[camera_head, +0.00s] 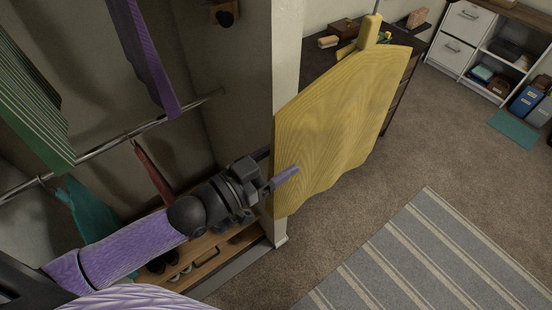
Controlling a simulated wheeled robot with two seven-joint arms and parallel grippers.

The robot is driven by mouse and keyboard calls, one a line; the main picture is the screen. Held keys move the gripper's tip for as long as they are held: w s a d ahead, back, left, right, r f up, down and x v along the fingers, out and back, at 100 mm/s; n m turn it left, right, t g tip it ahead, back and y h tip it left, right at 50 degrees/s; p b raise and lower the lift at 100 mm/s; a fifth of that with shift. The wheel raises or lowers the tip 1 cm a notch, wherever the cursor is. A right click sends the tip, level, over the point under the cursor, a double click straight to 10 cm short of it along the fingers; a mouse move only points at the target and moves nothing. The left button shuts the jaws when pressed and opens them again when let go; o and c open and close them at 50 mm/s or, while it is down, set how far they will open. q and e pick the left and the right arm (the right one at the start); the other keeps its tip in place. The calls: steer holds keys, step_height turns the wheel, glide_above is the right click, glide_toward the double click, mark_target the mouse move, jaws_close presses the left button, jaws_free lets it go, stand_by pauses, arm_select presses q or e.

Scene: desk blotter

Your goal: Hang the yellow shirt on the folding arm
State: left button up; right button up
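The yellow shirt (345,120) hangs spread out beside the end of the pale wall, above the carpet. A narrow yellow piece (369,31) stands up at its top; I cannot tell if it is part of the shirt or its hanger. My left gripper (287,176) is at the shirt's left side, with its purple fingertip in front of the yellow cloth. I cannot tell whether it touches or grips the cloth. I cannot make out the folding arm for sure; what holds the shirt up is hidden. My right gripper is not in view.
The closet at left has a metal rail (100,147) with green striped, purple, teal and red clothes. The wall end (286,50) stands close to my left arm. A dark desk (318,58) is behind the shirt. Open carpet and a striped rug (420,255) lie at right.

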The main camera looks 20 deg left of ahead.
arm_select(q)
steer(key=v, duration=1)
steer(key=s+a+f+n+g+y+b, duration=0.1)
steer(key=a+f+g+y+b, duration=0.15)
steer(key=f, duration=0.85)
steer(key=s+a+f+n+g+y+b, duration=0.15)
steer(key=a+f+y+b, duration=0.25)
steer(key=f, duration=0.7)
steer(key=s+a+f+n+g+y+b, duration=0.1)
steer(key=a+f+y+b, duration=0.2)
steer(key=f, duration=0.8)
steer(key=s+d+f+g+b, duration=0.3)
steer(key=s+f+g, duration=0.1)
steer(key=s+f, duration=0.6)
steer(key=s+d+f+n+g+y+b, duration=0.1)
steer(key=s+d+f+g+b, duration=0.2)
steer(key=s+f, duration=0.7)
steer(key=shift+s+d+f+g, duration=0.25)
steer(key=shift+d+f+g, duration=0.35)
steer(key=shift+g, duration=0.5)
